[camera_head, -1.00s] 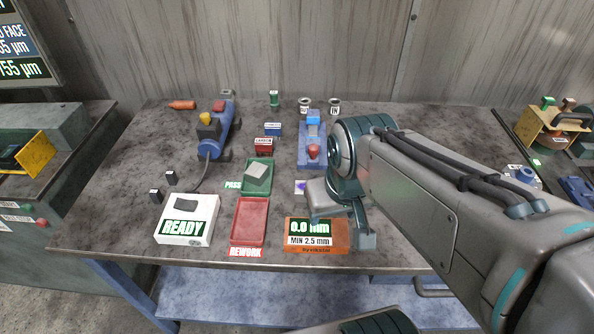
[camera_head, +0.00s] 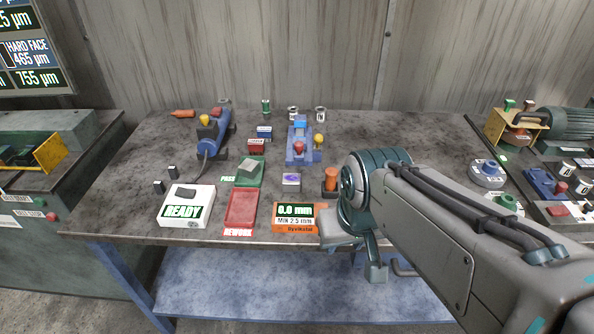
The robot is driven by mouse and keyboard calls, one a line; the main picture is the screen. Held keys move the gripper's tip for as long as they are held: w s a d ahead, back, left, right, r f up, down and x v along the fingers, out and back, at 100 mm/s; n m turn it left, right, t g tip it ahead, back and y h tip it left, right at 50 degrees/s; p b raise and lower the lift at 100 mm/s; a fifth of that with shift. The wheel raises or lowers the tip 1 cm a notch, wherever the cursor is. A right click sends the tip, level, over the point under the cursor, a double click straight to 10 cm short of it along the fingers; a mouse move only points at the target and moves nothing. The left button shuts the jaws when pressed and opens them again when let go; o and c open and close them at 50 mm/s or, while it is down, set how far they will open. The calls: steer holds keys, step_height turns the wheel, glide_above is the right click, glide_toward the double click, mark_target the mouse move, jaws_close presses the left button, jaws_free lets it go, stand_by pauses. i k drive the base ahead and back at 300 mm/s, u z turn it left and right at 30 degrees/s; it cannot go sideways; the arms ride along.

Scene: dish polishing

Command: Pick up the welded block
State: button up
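No label marks the welded block, so I cannot tell for sure which block it is. A small pale block with a purple mark on top (camera_head: 291,181) sits on the table behind the orange gauge. A grey block (camera_head: 248,165) lies tilted in the green PASS tray (camera_head: 240,180). My gripper (camera_head: 358,254) is at the table's front edge, right of the gauge and apart from both blocks. Its fingers are seen from behind and partly hidden by my wrist, so their opening is unclear.
The orange gauge (camera_head: 296,227), red REWORK tray (camera_head: 240,212) and white READY box (camera_head: 187,206) line the front. A blue tool (camera_head: 212,138), a blue fixture (camera_head: 299,145) and an orange-topped item (camera_head: 330,181) stand behind. The table's back right is clear.

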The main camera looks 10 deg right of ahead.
mark_target(291, 182)
steer(key=z, duration=3.65)
steer(key=k, duration=1.6)
steer(key=u, duration=1.6)
steer(key=i, duration=0.5)
steer(key=u, duration=0.05)
